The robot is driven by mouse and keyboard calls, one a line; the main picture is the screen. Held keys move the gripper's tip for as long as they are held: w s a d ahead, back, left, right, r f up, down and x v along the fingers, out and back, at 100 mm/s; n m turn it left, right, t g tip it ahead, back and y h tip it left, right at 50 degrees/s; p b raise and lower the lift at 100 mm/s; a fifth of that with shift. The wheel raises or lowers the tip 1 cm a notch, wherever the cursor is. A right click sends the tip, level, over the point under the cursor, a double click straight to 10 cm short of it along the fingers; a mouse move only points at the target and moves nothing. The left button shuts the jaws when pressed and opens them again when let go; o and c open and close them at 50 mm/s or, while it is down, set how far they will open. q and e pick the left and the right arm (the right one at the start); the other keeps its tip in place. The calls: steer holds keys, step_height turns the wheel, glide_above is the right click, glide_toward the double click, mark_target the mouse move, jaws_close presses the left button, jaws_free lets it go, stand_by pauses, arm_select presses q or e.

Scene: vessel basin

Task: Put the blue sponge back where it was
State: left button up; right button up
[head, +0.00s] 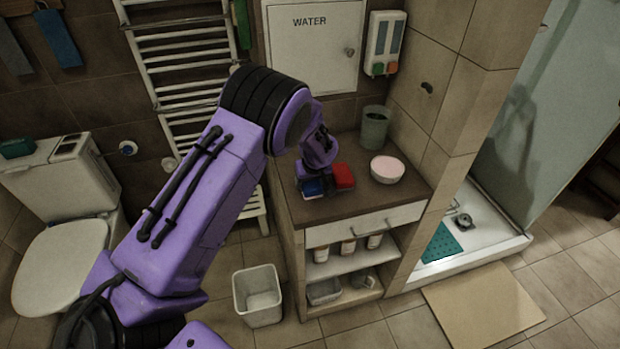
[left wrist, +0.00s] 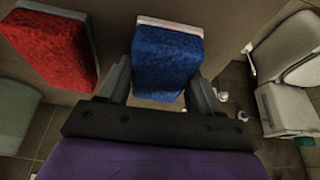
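The blue sponge (head: 312,188) is on or just above the front left of the brown counter (head: 350,205), left of the red sponge (head: 343,176). My left gripper (head: 314,177) reaches down over it from the left. In the left wrist view the blue sponge (left wrist: 167,62) sits between the two fingers (left wrist: 160,88), which appear to press on both its sides. I cannot tell whether its base touches the counter. The red sponge (left wrist: 50,45) stands beside it, apart from the fingers. My right gripper is not in view.
A green cup (head: 375,128) and a white bowl (head: 387,170) stand on the counter to the right. A towel rack (head: 185,70) is behind my arm. A bin (head: 257,297) stands on the floor. The counter's front right is clear.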

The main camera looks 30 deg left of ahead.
arm_select(q)
steer(key=o, duration=0.4)
steer(key=shift+d, duration=0.1)
steer(key=b+v, duration=0.2)
steer(key=v, duration=1)
